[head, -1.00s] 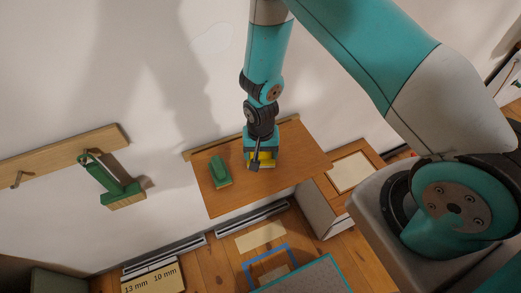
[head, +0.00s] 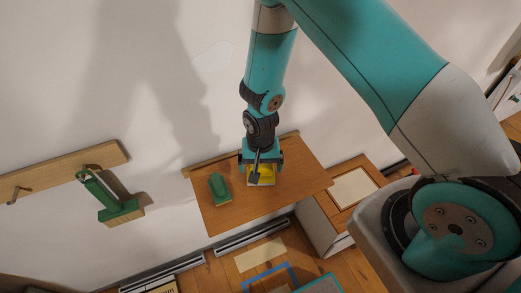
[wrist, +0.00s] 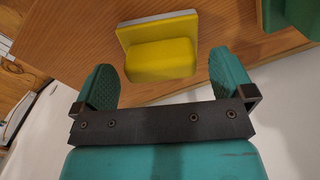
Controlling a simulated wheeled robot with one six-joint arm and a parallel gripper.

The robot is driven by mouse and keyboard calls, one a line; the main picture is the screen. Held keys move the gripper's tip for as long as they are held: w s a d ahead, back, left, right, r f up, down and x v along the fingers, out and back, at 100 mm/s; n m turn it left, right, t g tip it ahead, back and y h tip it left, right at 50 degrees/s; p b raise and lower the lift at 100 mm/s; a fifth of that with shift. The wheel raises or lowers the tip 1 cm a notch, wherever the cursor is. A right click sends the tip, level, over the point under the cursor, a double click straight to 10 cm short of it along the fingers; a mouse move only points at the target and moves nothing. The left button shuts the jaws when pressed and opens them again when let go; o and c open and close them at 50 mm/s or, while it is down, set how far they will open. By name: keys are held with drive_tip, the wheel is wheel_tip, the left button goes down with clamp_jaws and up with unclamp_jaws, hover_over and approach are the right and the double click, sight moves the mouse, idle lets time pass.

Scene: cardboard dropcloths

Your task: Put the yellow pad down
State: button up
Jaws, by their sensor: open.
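In the wrist view the pad lies beyond the fingertips and clear of both fingers. In the head view my gripper (head: 262,165) hangs over the middle of the shelf.
A green pad (head: 220,189) sits on the shelf to the left of the yellow pad. A green brush-like tool (head: 105,197) hangs from a wooden wall rail (head: 60,170). A cabinet with a pale top panel (head: 353,189) stands right of the shelf.

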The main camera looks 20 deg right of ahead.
wheel_tip(320, 180, up, 10)
drive_tip(key=b, duration=0.2)
wheel_tip(320, 180, up, 11)
drive_tip(key=n+y, duration=0.2)
drive_tip(key=n, duration=0.2)
hover_over(261, 166)
drive_tip(key=s+a, duration=0.3)
drive_tip(key=s, duration=0.2)
drive_tip(key=s+a+r+n+y, duration=0.2)
drive_tip(key=s+r+n, duration=0.5)
drive_tip(key=s+r, duration=0.4)
drive_tip(key=s, duration=0.3)
drive_tip(key=shift+r+n, duration=0.35)
drive_tip(key=shift+n, duration=0.05)
